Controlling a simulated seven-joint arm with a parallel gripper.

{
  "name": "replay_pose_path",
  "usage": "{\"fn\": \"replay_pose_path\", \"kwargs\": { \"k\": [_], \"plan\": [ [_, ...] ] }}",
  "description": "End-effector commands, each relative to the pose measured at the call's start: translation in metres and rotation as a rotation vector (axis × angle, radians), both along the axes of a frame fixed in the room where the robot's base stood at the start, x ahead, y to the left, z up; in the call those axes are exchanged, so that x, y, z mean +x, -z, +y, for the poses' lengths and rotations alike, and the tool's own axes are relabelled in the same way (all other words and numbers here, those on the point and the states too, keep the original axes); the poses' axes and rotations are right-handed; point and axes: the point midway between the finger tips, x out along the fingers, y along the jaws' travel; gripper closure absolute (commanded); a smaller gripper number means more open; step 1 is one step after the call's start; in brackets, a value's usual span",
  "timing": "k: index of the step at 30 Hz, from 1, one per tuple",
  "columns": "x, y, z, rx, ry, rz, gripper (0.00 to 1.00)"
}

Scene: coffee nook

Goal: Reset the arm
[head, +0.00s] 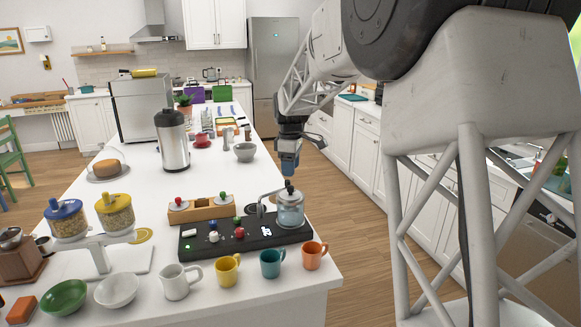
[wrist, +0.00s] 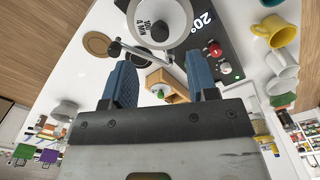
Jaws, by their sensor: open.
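My gripper (head: 288,165) hangs above the right side of the white counter (head: 221,164), pointing down. In the wrist view its two blue fingers (wrist: 162,82) are apart with nothing gripped between them. Below it a glass pot (head: 291,210) with a dark knob stands on the right end of a black control panel (head: 255,241). The gripper is clear above the pot in the head view.
A wooden block (head: 201,214) with red and green knobs stands behind the panel. White, yellow, teal and orange mugs (head: 228,271) line the front edge. A steel dispenser (head: 173,147) and grey bowl (head: 245,153) stand farther back. The counter's middle has free room.

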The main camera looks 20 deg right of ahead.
Motion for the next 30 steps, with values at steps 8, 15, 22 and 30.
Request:
{"fn": "replay_pose_path", "kwargs": {
  "k": [8, 15, 22, 30],
  "plan": [
    [-0.001, 0.0, 0.0, 0.0, 0.001, 0.0, 0.47],
    [-0.017, -0.007, 0.004, -0.001, 0.036, -0.009, 0.47],
    [-0.063, -0.023, 0.013, -0.002, 0.134, -0.031, 0.47],
    [-0.133, -0.038, 0.025, 0.003, 0.287, -0.065, 0.47]
  ]
}}
